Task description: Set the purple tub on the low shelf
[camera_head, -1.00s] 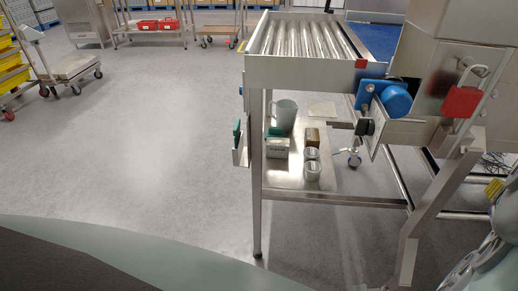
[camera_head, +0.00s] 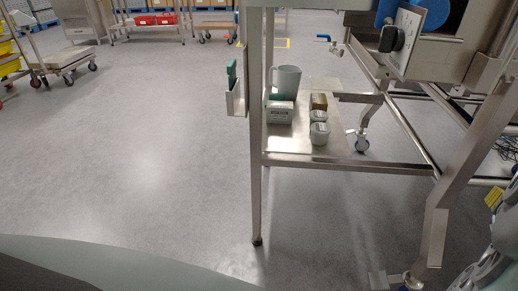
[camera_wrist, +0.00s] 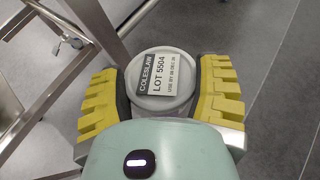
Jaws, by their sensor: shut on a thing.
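My gripper (camera_wrist: 160,92) has yellow, black-padded fingers closed on both sides of a round tub (camera_wrist: 160,82) in the wrist view. My gripper and the held tub are not visible in the head view.
A grey-green jug (camera_head: 285,82), a labelled box (camera_head: 280,114), a brown block (camera_head: 319,101) and two small round tubs (camera_head: 319,133) stand on the shelf. A steel leg (camera_head: 256,170) rises at its left corner. Floor to the left is open.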

